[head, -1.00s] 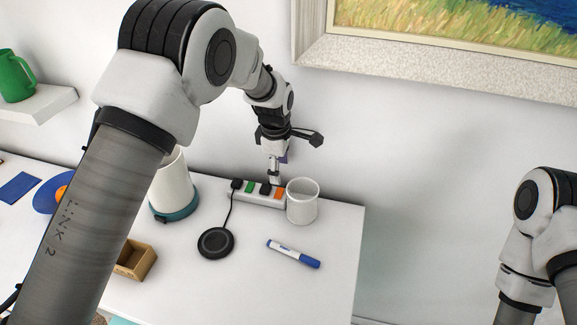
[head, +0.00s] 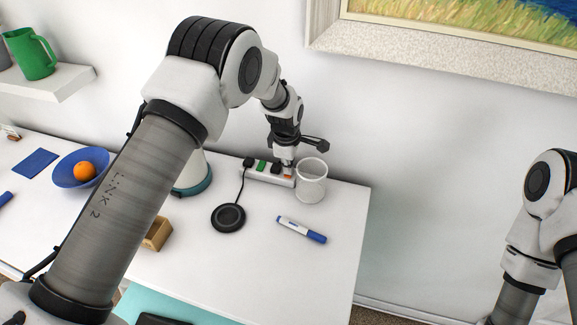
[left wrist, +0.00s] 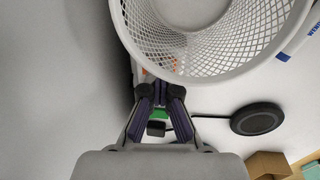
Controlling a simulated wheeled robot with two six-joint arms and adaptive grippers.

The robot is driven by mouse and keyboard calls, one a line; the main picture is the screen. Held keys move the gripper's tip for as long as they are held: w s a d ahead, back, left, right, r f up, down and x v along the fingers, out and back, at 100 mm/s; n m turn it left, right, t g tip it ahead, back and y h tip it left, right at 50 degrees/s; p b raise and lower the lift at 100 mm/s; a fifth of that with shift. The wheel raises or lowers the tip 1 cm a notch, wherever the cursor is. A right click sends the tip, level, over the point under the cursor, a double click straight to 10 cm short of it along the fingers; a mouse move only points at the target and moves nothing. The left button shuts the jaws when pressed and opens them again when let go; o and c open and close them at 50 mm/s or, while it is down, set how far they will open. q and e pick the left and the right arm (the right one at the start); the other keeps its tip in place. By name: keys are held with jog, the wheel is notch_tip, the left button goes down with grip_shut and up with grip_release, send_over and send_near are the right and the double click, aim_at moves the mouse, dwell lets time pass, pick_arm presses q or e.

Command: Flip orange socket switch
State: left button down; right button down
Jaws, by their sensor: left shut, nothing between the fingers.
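A white power strip (head: 258,173) lies along the back of the table against the wall. It has a green switch (head: 261,166), dark parts and an orange switch (head: 288,177) at its right end. My left gripper (head: 287,168) is shut and empty, pointing down at the orange end and partly covering it; I cannot tell if it touches. In the left wrist view the shut fingertips (left wrist: 161,88) are in front of the strip, with the green switch (left wrist: 160,114) behind them and some orange (left wrist: 150,70) beyond. My right arm shows at the right edge, its gripper out of frame.
A white mesh cup (head: 311,182) stands right beside the strip's orange end, close to my left gripper. A black charging pad (head: 228,217) with a cord and a blue-and-white marker (head: 302,229) lie in front. A kettle (head: 194,178) stands left.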

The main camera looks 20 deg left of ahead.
pick_arm(q)
jog(key=shift+f, duration=0.1)
jog(key=shift+w+g, duration=0.15)
jog(key=shift+g, duration=0.55)
jog(key=c, duration=1.9)
grip_release()
jog(key=o, duration=1.1)
jog(key=shift+o, duration=0.4)
jog(key=shift+w, duration=0.1)
notch_tip(320, 180, up, 12)
